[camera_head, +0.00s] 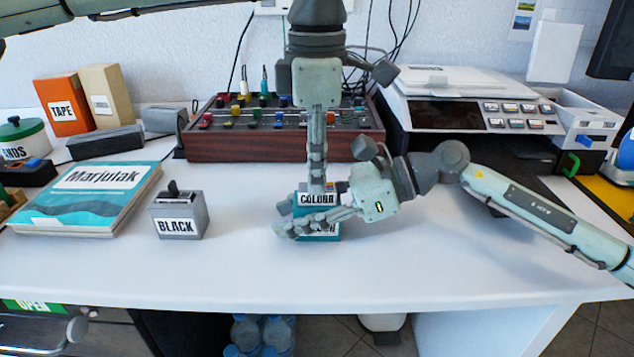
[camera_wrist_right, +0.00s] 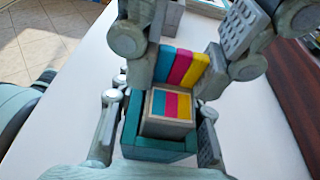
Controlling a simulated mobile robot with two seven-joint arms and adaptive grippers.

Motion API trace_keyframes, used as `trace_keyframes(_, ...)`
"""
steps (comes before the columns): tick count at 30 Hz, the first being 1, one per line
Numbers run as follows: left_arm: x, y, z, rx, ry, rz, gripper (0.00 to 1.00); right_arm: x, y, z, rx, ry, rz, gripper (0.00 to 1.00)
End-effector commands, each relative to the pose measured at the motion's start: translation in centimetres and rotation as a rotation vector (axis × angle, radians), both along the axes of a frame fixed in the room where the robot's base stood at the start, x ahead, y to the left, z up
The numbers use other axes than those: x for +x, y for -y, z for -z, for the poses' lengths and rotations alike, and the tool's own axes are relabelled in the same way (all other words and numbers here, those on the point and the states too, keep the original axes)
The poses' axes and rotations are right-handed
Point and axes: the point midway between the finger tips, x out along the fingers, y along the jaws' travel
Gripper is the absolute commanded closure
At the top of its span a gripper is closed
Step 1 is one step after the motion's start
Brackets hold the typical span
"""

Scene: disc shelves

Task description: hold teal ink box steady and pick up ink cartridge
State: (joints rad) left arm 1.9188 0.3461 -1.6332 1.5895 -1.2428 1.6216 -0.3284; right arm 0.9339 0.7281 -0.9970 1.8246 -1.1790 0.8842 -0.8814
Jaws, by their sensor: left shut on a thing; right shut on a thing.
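The teal ink box (camera_head: 318,238) stands on the white desk, partly hidden by my right gripper (camera_head: 312,222). The ink cartridge (camera_head: 318,198), labelled COLOUR, is upright at the box's top. In the right wrist view, the cartridge (camera_wrist_right: 170,104) has cyan, magenta and yellow stripes and a raised striped tab, with its lower part inside the teal box (camera_wrist_right: 155,148). My left gripper (camera_head: 318,180) points down from above, shut on the cartridge's tab. My right gripper comes from the right, its fingers shut on the box's sides. I cannot tell whether the cartridge is lifted.
A grey BLACK cartridge box (camera_head: 180,215) and a Marjulak book (camera_head: 90,197) lie to the left. A mixer panel (camera_head: 270,146) stands behind, a printer-like machine (camera_head: 480,105) at the back right. The desk's front strip is clear.

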Motion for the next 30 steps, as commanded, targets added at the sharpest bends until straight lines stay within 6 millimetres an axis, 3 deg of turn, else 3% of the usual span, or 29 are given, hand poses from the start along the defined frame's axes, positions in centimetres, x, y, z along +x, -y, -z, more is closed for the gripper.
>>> trace_keyframes(6, 0.0, 0.1, -4.6, -0.002, 0.003, 0.000, 1.00, 0.0, 0.0, 0.0, 0.000, 0.000, 0.000, 0.91)
trace_keyframes(12, 0.0, 0.0, -7.6, 0.000, 0.002, 0.000, 1.00, 0.0, 0.0, 0.0, 0.000, 0.000, 0.000, 0.91)
trace_keyframes(23, 0.0, 0.0, -8.6, 0.000, 0.000, 0.001, 1.00, 0.0, 0.0, 0.0, 0.000, 0.000, 0.000, 0.91)
trace_keyframes(24, 0.0, 0.0, -8.6, 0.000, 0.000, 0.001, 1.00, 0.0, 0.0, 0.0, 0.000, 0.000, 0.000, 0.60)
trace_keyframes(30, 0.0, 0.0, -8.5, 0.000, 0.000, 0.001, 1.00, 0.0, 0.0, 0.0, 0.000, 0.000, 0.000, 0.37)
